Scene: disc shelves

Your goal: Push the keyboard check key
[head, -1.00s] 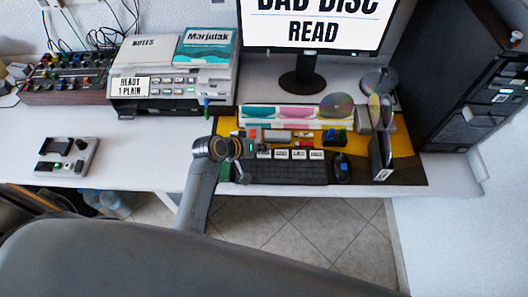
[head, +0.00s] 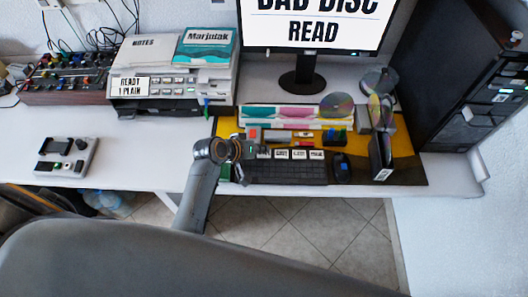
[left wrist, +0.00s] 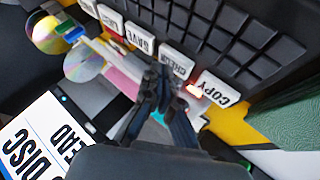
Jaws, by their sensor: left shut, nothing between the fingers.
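The black keyboard (head: 285,173) lies on the dark and yellow mat, with a row of white labelled keys (head: 299,154) along its far side. In the left wrist view the check key (left wrist: 177,61) sits between the save key (left wrist: 140,38) and the copy key (left wrist: 220,90). My left gripper (left wrist: 162,86) is shut and empty, its fingertips right at the edge of the check key; I cannot tell whether they touch it. In the head view the left gripper (head: 248,160) is over the keyboard's left end and covers part of it. My right gripper is not in view.
A mouse (head: 342,168) lies right of the keyboard. A disc rack (head: 290,116) and discs stand behind it. The monitor (head: 315,25) reads "BAD DISC READ". A printer (head: 170,85) stands left, a black tower (head: 445,80) right. An orange light glows beside the copy key.

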